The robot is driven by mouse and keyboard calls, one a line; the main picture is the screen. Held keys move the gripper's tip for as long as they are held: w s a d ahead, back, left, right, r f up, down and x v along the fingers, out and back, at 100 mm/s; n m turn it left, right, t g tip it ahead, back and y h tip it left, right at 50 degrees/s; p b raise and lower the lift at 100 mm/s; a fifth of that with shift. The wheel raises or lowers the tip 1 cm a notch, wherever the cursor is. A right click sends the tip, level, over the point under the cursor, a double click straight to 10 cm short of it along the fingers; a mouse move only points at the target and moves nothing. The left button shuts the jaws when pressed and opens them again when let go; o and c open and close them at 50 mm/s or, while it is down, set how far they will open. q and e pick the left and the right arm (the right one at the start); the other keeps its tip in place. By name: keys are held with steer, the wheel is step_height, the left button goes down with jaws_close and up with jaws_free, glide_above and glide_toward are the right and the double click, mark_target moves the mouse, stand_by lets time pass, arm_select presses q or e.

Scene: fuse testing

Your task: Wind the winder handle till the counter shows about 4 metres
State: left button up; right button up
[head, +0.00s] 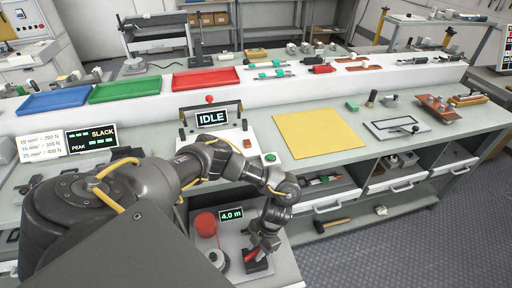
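The winder stands on a grey base plate (236,240) at the bottom centre, with a red spool (205,223) on it. The counter (231,215) beside the spool reads 4.0 m. A small grey disc (217,259) lies in front of the spool; I cannot tell whether it belongs to the handle. My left gripper (264,246) points down at the right part of the plate, right beside a black block with a red part (257,262). Its fingers are too small and covered to tell whether they are open or hold anything. The winder handle is not clearly visible. My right gripper is out of view.
A tester showing IDLE (211,118) stands behind my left arm, with a green button (270,158) to its right. A yellow mat (316,134) lies clear on the bench. Blue (53,101), green (124,90) and red (206,79) trays line the shelf. A display reads SLACK (91,140).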

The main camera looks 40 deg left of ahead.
arm_select(q)
steer(key=v, duration=1)
steer(key=shift+r, duration=0.3)
steer(key=shift+w, duration=0.1)
